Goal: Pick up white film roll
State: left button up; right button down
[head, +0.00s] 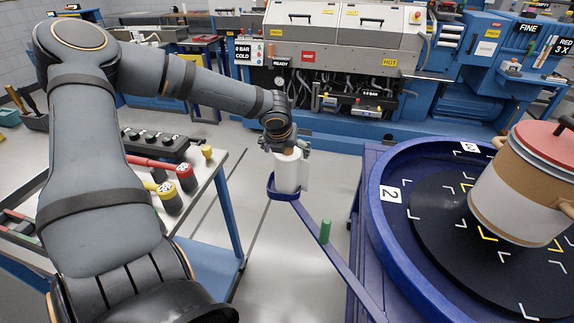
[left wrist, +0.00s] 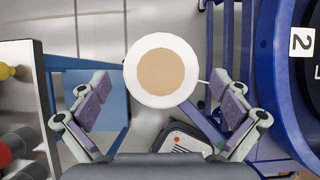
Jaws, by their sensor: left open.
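The white film roll (head: 288,176) stands upright in a blue ring holder (head: 283,196) at the end of a blue arm. In the left wrist view the roll (left wrist: 134,70) shows end-on, with a tan core in a white ring. My left gripper (head: 285,145) is at the roll's top end in the head view, pointing down. In the left wrist view its two fingers (left wrist: 161,92) are spread wide, with the roll's end between and slightly beyond them. My right gripper is in neither view.
A blue round turntable (head: 393,229) with a lidded drum (head: 516,196) stands at the right. A table with red and yellow-handled tools (head: 168,194) is at the left. A large machine (head: 335,45) stands behind.

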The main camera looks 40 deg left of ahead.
pick_arm(q)
jog(key=x, duration=0.2)
jog(key=shift+w+f, duration=0.2)
jog(key=shift+s, duration=0.1)
jog(key=shift+c, duration=0.4)
jog(key=shift+r, duration=0.1)
jog(key=shift+c, duration=1.3)
jog(key=c, duration=1.5)
